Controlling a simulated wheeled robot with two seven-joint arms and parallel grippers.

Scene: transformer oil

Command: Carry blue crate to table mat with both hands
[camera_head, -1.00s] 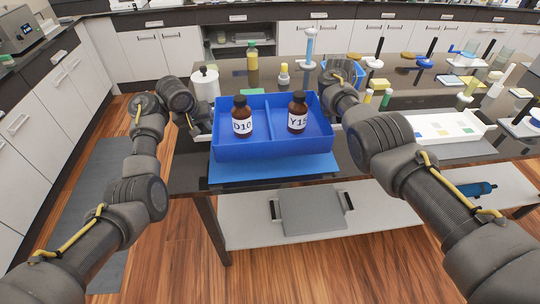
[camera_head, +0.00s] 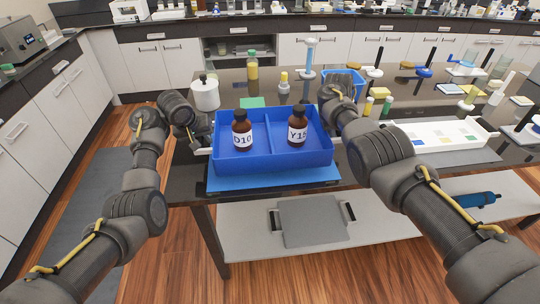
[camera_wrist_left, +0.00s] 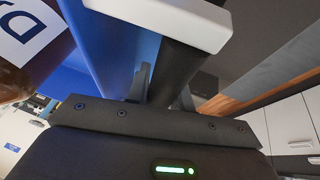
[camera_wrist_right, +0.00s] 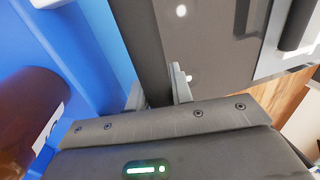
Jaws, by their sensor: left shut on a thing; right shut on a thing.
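The blue crate (camera_head: 318,157) is level over the blue mat (camera_head: 275,179) near the table's front edge. I cannot tell whether its underside touches the mat. Two brown bottles, labelled D10 (camera_head: 242,138) and Y15 (camera_head: 297,134), stand upright in its two compartments. My left gripper (camera_head: 204,144) is shut on the crate's left handle, whose white bar shows in the left wrist view (camera_wrist_left: 165,17). My right gripper (camera_head: 337,136) is shut at the right handle, partly hidden by my forearm. The crate's blue wall shows close beside the fingers in the right wrist view (camera_wrist_right: 70,40).
A white canister (camera_head: 205,95) stands behind the crate's left side, and a yellow-filled bottle (camera_head: 252,68) stands farther back. A white tray (camera_head: 445,134) lies right of my right arm. A lower shelf (camera_head: 235,235) holds a grey board (camera_head: 312,222).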

